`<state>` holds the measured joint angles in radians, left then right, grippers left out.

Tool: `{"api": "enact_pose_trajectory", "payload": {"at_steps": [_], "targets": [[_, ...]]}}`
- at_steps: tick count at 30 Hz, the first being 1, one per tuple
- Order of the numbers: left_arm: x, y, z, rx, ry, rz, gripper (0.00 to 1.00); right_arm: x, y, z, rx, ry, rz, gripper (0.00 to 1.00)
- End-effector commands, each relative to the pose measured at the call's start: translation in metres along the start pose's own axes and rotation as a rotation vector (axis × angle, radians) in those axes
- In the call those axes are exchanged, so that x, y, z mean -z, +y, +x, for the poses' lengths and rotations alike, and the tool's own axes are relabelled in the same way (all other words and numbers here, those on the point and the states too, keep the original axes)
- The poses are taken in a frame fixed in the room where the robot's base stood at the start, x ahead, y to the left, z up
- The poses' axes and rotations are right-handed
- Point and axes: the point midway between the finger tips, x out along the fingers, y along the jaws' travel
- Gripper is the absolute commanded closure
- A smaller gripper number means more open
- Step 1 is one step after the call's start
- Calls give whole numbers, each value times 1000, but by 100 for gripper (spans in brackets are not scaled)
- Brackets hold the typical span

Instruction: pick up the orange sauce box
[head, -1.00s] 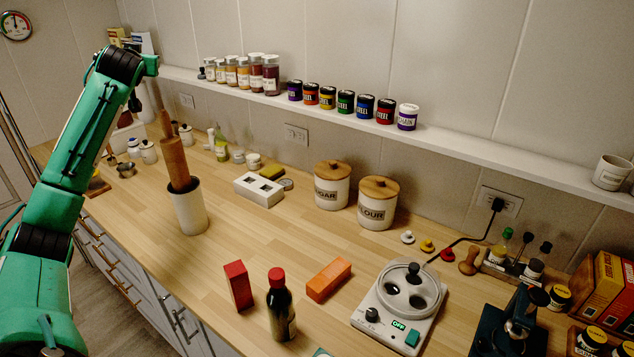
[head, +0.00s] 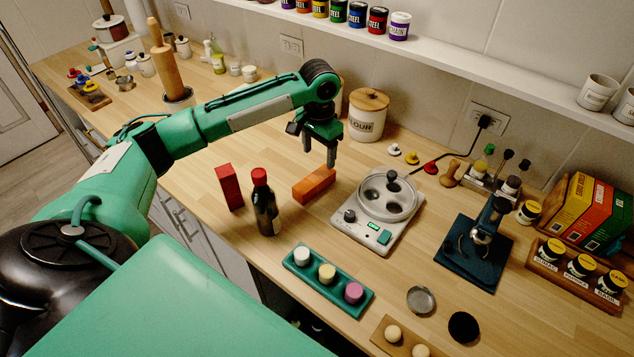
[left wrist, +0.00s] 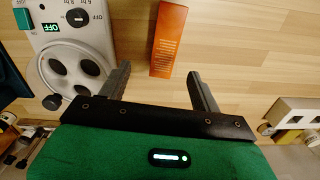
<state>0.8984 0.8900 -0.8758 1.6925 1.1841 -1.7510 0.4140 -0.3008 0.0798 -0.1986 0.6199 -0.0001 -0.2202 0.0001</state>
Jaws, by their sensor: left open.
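The orange sauce box (head: 314,184) lies on its long side on the wooden counter, between the dark bottle and the white appliance. It also shows in the left wrist view (left wrist: 169,38), at the top middle. My left gripper (head: 320,160) is above the counter just behind the box, its fingers pointing down. In the left wrist view its two fingers (left wrist: 160,88) are spread apart with nothing between them, and the box lies beyond their tips. My right gripper is not in view.
A red box (head: 229,187) and a dark red-capped bottle (head: 264,202) stand left of the orange box. A white appliance (head: 384,210) with a round top is close on its right. The flour canister (head: 367,115) stands behind, beside my left wrist.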

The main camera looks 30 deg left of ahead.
Motion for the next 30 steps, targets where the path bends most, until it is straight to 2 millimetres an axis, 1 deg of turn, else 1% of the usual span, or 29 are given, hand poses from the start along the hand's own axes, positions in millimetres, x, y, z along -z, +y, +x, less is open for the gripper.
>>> {"api": "enact_pose_trajectory", "payload": {"at_steps": [3, 6, 9, 14, 20, 21, 24, 27, 30], "targets": [[-1, -1, 24, 0, -4, -1, 35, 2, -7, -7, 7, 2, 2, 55], [0, -1, 41, 0, -1, -1, 35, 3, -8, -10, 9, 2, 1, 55], [0, -1, 52, 1, 1, -2, 35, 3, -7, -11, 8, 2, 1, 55], [0, -2, 61, 1, 2, -2, 35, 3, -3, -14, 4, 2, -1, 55], [-2, -10, 88, 2, 0, -3, 35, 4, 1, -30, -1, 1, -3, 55], [-1, -9, 95, 1, 2, -2, 35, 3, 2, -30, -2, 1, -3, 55], [-2, -9, 106, 1, 2, -2, 35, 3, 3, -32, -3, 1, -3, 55], [-2, -9, 110, 1, 3, -1, 35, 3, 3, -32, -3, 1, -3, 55], [-1, -9, 111, 1, 4, -1, 35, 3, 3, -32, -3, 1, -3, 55]]}}
